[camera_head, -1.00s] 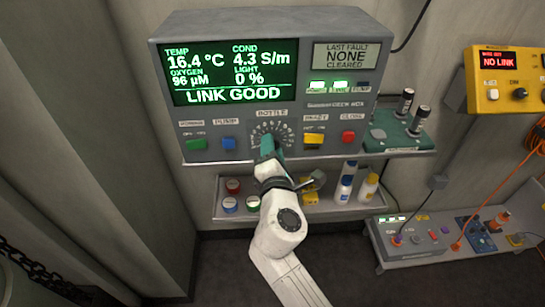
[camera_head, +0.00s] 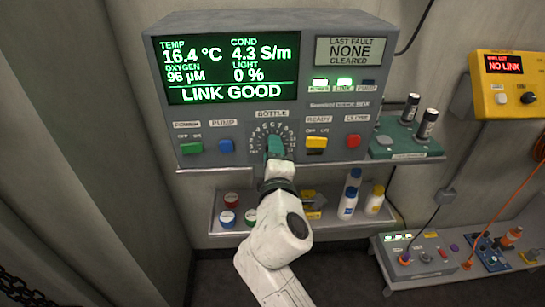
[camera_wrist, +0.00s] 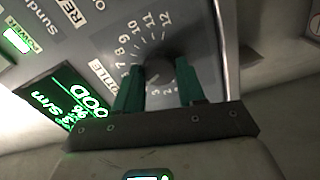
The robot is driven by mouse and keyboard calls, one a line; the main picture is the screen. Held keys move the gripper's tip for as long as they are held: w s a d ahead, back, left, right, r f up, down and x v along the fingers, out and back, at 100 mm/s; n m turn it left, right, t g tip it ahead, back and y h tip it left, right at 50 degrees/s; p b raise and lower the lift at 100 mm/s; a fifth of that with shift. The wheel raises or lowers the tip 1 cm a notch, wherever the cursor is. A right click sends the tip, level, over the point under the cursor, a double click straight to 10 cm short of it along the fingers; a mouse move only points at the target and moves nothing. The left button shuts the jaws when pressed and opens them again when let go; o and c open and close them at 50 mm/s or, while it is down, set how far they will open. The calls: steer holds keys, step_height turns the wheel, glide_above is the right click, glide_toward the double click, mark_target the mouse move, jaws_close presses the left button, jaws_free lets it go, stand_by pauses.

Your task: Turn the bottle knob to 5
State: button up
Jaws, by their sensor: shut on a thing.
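The grey deck box (camera_head: 355,95) carries a round numbered dial marked BOTTLE (camera_head: 258,130) at the middle of its lower panel. My gripper (camera_head: 275,147), with green fingers, is at this dial and covers its centre and lower part. In the wrist view, the dark bottle knob (camera_wrist: 160,72) sits between the two green fingers of my gripper (camera_wrist: 160,84), which is shut on it. Numbers from about 7 to 12 show around the knob there. I cannot tell which number the knob points to.
Blue (camera_head: 226,146), yellow (camera_head: 316,144) and red (camera_head: 353,141) controls flank the dial closely. A shelf (camera_head: 330,224) below holds bottles and small jars. A green holder (camera_head: 405,140) with two dark cylinders stands at right. A yellow NO LINK box (camera_head: 510,85) hangs further right.

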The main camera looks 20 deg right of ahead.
steer(key=shift+f, duration=0.15)
stand_by(0.3)
steer(key=o, duration=1.1)
steer(key=shift+c, duration=0.2)
steer(key=shift+s, duration=0.1)
steer(key=v, duration=1)
steer(key=shift+s+b, duration=0.35)
steer(key=shift+b, duration=0.05)
steer(key=shift+a, duration=0.1)
steer(key=s+d+f+m+g+p, duration=0.3)
steer(key=s+d+f+m+g, duration=0.65)
steer(key=f, duration=0.65)
steer(key=s+d+f+m+g+y+p, duration=0.1)
steer(key=s+f+g+y, duration=0.1)
steer(key=s, duration=0.7)
steer(key=s+d+f+m+g+y+p, duration=0.1)
steer(key=s+f+m+g+y, duration=0.1)
steer(key=s+f, duration=0.4)
steer(key=s+g+y, duration=0.1)
steer(key=s+g, duration=0.1)
steer(key=s, duration=0.1)
steer(key=shift+s+g, duration=0.25)
steer(key=shift+g, duration=0.1)
